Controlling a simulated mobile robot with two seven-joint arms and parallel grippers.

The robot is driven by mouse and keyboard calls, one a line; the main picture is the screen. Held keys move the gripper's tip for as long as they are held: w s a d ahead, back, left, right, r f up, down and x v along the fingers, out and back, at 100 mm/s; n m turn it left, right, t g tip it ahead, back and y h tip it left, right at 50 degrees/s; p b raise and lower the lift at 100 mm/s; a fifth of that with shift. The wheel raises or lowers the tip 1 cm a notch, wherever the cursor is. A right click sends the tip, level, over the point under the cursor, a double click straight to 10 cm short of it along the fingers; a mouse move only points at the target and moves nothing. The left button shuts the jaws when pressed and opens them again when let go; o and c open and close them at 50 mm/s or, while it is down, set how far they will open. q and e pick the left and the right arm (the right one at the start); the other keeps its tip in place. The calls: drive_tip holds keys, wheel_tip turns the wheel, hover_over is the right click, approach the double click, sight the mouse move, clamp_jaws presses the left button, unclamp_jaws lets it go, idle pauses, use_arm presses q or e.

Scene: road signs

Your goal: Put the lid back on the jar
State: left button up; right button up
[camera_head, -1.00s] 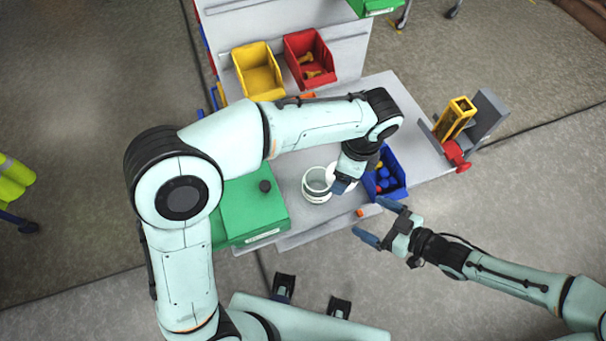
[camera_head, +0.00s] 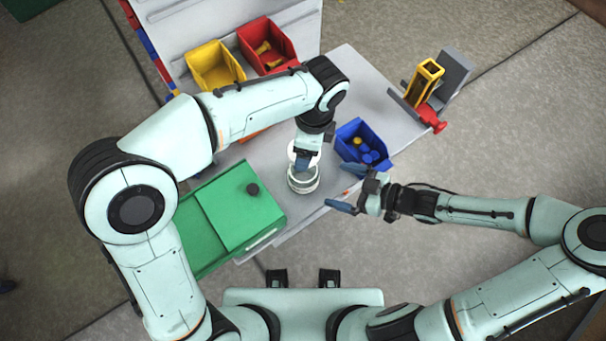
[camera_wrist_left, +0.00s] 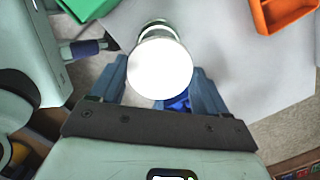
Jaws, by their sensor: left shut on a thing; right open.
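The jar (camera_head: 304,186) is a whitish, see-through cylinder standing upright on the grey table. My left gripper (camera_head: 303,163) is at the jar's back rim, shut on the round white lid (camera_head: 292,154). In the left wrist view the lid (camera_wrist_left: 160,72) is a bright disc between the blue fingers of my left gripper (camera_wrist_left: 160,84). The lid covers much of the jar (camera_wrist_left: 153,30) there; whether they touch cannot be told. My right gripper (camera_head: 347,188) is open and empty, to the right of the jar near the table's front edge.
A blue bin (camera_head: 350,150) with yellow and blue pieces stands right of the jar. A green box (camera_head: 225,215) stands at left. Yellow (camera_head: 213,72) and red (camera_head: 290,45) bins are at the back. A yellow-and-grey fixture (camera_head: 425,85) stands at the right. The table behind the blue bin is clear.

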sight(303, 176)
drive_tip(key=x, duration=1.2)
drive_tip(key=shift+c, duration=0.3)
drive_tip(key=c, duration=1.2)
use_arm(q)
drive_tip(key=shift+f, duration=2.5)
use_arm(e)
drive_tip(key=shift+o, duration=0.2)
drive_tip(key=shift+r, duration=0.1)
use_arm(q)
drive_tip(key=shift+f, duration=0.1)
drive_tip(key=shift+f, duration=0.8)
drive_tip(key=shift+f, duration=0.6)
